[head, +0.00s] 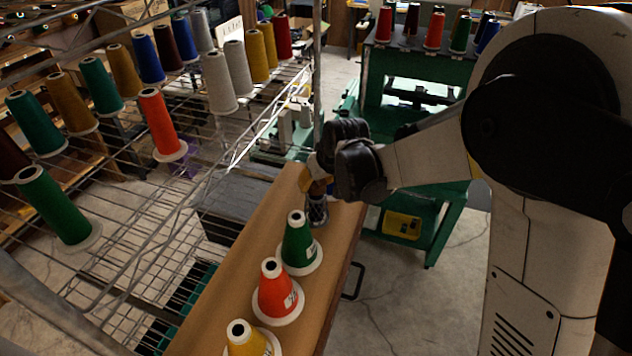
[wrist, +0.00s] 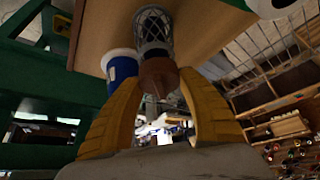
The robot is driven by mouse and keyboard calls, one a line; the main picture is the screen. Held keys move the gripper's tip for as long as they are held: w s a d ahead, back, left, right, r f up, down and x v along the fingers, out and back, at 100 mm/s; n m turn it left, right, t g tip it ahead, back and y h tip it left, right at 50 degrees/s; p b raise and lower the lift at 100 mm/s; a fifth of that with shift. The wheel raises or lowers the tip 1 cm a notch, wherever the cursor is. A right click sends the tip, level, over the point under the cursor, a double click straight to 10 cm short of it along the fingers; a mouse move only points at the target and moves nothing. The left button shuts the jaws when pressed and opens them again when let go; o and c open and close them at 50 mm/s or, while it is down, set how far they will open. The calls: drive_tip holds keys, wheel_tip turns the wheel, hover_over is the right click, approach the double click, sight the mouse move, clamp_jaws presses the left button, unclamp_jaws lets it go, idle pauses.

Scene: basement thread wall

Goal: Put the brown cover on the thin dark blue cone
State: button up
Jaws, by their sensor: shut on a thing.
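My gripper (wrist: 158,88) is shut on the brown cover (wrist: 158,72), held between its yellow fingers. In the wrist view the cover is at the narrow end of a thin dark cone with a lattice pattern (wrist: 153,27); whether it touches or is seated on it I cannot tell. A blue cone with a white base (wrist: 122,70) stands beside it. In the head view my gripper (head: 319,184) is over the far end of the brown board, with the lattice cone (head: 317,212) just below it. The blue cone is not visible there.
A green cone (head: 298,241), an orange cone (head: 276,290) and a yellow cone (head: 246,341) stand nearer on the brown board (head: 222,318). A wire rack (head: 165,205) with several cones is at left. A green cart (head: 440,205) is behind my arm.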

drive_tip(key=shift+f, duration=0.15)
drive_tip(key=shift+f+b, duration=0.3)
drive_tip(key=shift+b, duration=0.05)
drive_tip(key=o, duration=0.8)
drive_tip(key=shift+r, duration=0.1)
drive_tip(key=v, duration=1.2)
drive_tip(key=s+d+f+m+t+h+b, duration=0.1)
drive_tip(key=s+d+f+m+b, duration=0.1)
drive_tip(key=s+d+f+b, duration=0.5)
drive_tip(key=s+d+f+m+h+b, duration=0.1)
drive_tip(key=s+d+f+m+b, duration=0.2)
drive_tip(key=s+d+f+b, duration=0.5)
drive_tip(key=s+f+b, duration=0.2)
drive_tip(key=s+b, duration=0.1)
drive_tip(key=s, duration=0.3)
drive_tip(key=shift+s+d+t+h, duration=0.3)
drive_tip(key=shift+s+t, duration=0.1)
